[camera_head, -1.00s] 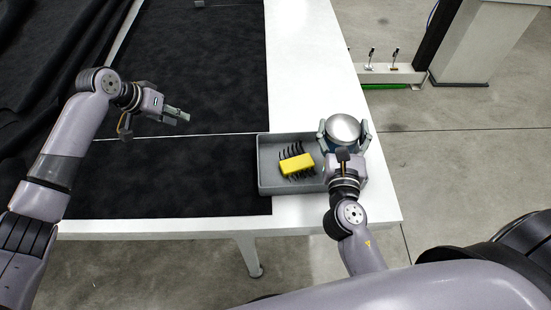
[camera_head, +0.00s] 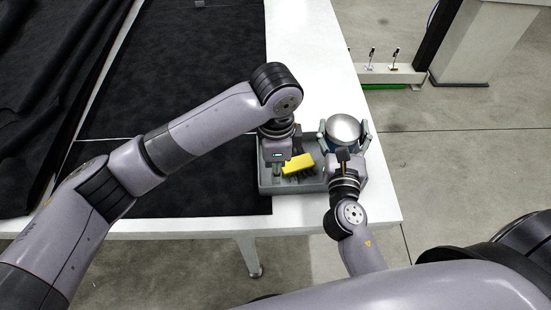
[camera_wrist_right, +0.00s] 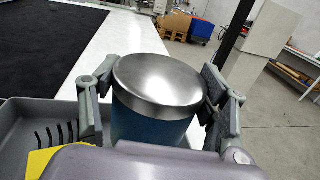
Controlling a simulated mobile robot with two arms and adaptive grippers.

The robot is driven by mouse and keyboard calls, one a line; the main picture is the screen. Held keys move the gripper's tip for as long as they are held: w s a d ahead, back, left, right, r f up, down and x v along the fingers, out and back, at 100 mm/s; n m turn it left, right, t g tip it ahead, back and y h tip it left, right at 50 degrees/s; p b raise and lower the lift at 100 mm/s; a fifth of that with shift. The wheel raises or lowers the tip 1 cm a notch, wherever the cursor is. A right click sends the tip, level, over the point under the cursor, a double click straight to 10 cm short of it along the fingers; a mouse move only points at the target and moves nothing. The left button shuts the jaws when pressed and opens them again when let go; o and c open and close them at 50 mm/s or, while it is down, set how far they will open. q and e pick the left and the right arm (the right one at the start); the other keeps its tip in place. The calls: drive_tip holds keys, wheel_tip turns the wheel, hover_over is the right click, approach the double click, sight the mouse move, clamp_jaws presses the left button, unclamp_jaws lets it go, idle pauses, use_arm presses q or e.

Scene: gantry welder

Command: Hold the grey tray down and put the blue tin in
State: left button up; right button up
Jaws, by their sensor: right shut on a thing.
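The grey tray (camera_head: 300,188) sits on the white table by its right edge, with a yellow block (camera_head: 298,164) in it. It also shows in the right wrist view (camera_wrist_right: 20,112) at the left. The blue tin (camera_head: 345,133), with a silver lid, is between the fingers of my right gripper (camera_head: 346,137), at the tray's right end. In the right wrist view the tin (camera_wrist_right: 150,125) stands upright, gripped from both sides. My left gripper (camera_head: 278,168) points down at the tray's left part, beside the yellow block. Its fingers are mostly hidden, and I cannot tell whether it touches the tray.
A black cloth (camera_head: 190,90) covers much of the white table (camera_head: 305,60). The table top beyond the tray is clear. A black brush-like thing with bristles (camera_wrist_right: 55,133) lies in the tray by the yellow block. Open floor (camera_head: 450,170) lies to the right.

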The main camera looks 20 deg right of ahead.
sight(276, 188)
use_arm(q)
wheel_tip(276, 188, down, 10)
drive_tip(key=shift+r, duration=0.1)
drive_tip(key=shift+c, duration=0.2)
clamp_jaws()
idle(0.4)
use_arm(e)
drive_tip(key=shift+f, duration=0.1)
idle(1.0)
drive_tip(key=shift+f, duration=3.3)
drive_tip(key=o, duration=1.6)
drive_tip(key=shift+o, duration=0.2)
drive_tip(key=shift+f, duration=0.1)
drive_tip(key=shift+r, duration=5.05)
